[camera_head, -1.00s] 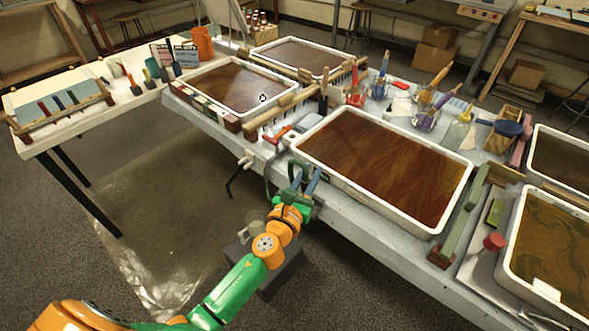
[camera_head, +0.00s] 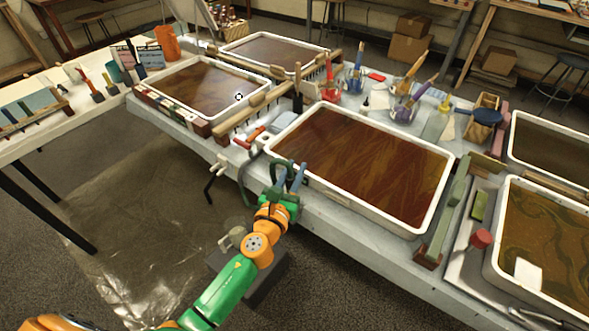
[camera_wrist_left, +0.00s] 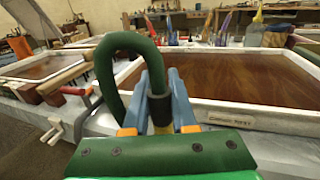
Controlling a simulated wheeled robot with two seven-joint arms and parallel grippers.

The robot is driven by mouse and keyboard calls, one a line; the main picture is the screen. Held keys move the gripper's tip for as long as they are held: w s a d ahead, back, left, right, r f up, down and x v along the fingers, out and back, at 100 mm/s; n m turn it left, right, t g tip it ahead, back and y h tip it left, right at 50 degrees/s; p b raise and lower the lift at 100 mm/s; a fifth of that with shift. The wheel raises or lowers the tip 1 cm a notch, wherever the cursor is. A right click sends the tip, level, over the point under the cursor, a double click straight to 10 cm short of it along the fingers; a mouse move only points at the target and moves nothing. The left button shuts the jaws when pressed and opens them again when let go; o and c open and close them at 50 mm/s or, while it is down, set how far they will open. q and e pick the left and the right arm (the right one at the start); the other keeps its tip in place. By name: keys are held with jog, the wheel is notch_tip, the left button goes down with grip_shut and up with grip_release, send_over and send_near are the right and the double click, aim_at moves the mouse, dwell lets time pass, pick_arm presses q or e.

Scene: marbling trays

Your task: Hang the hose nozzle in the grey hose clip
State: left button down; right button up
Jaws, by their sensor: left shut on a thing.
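My left gripper (camera_head: 290,179) is at the front edge of the table, before the large brown tray. Its blue fingers are shut on the hose nozzle (camera_wrist_left: 161,108), a dark piece that stands between them in the left wrist view. The dark green hose (camera_wrist_left: 108,62) arches up from the nozzle and bends down on the left; its loop also shows in the head view (camera_head: 243,178). A pale grey fitting (camera_head: 218,167) with a dark rod is fixed to the table edge left of the gripper. I cannot tell whether it is the grey hose clip. My right gripper is not in view.
The large white-rimmed tray (camera_head: 350,211) lies right behind the gripper. A red-handled tool (camera_head: 250,137) and a wooden rake (camera_head: 245,112) lie to its left. Jars with brushes (camera_head: 405,108) stand behind the tray.

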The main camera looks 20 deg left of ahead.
pick_arm(q)
jog(key=shift+f+b, duration=3.9)
jog(key=shift+f, duration=0.4)
jog(key=c, duration=0.6)
grip_release()
jog(key=shift+c, duration=0.2)
jog(key=s, duration=0.7)
jog(key=shift+s+a, duration=0.15)
